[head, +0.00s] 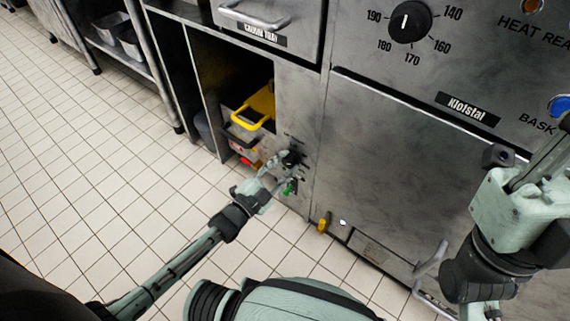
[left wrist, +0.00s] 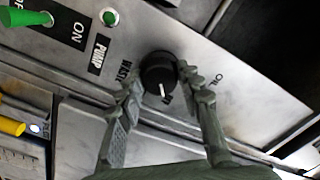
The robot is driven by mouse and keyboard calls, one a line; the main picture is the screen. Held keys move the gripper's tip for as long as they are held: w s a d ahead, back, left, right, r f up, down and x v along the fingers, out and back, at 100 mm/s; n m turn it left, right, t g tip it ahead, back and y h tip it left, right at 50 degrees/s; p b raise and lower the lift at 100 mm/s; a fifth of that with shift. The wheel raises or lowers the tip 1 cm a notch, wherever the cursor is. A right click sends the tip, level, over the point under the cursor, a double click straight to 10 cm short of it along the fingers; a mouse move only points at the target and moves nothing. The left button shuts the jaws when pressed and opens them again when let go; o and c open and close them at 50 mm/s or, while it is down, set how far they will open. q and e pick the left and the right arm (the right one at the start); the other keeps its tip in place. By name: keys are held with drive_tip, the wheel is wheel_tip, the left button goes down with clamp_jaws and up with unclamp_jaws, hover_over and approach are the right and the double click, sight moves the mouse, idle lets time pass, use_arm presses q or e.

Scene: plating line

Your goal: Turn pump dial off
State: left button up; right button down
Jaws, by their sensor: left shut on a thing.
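The black pump dial (left wrist: 158,72) sits on the grey metal panel, with a white pointer mark on its face. The pointer aims towards the lower edge in the left wrist view. Lettering by it reads like WASTE on one side and OIL on the other; a label between them is partly hidden. My left gripper (left wrist: 160,92) is shut on the dial, one finger on each side. In the head view the left gripper (head: 282,164) reaches the small dial (head: 291,158) low on the cabinet front.
A green lever (left wrist: 28,17) and a round green light (left wrist: 109,17) sit beside a PUMP label (left wrist: 98,55). A yellow-handled container (head: 254,107) stands in the open bay. A large temperature knob (head: 410,22) is higher up. The tiled floor at left is clear.

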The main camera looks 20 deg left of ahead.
use_arm(q)
drive_tip(key=o, duration=1.2)
drive_tip(key=shift+c, duration=0.2)
drive_tip(key=v, duration=1.2)
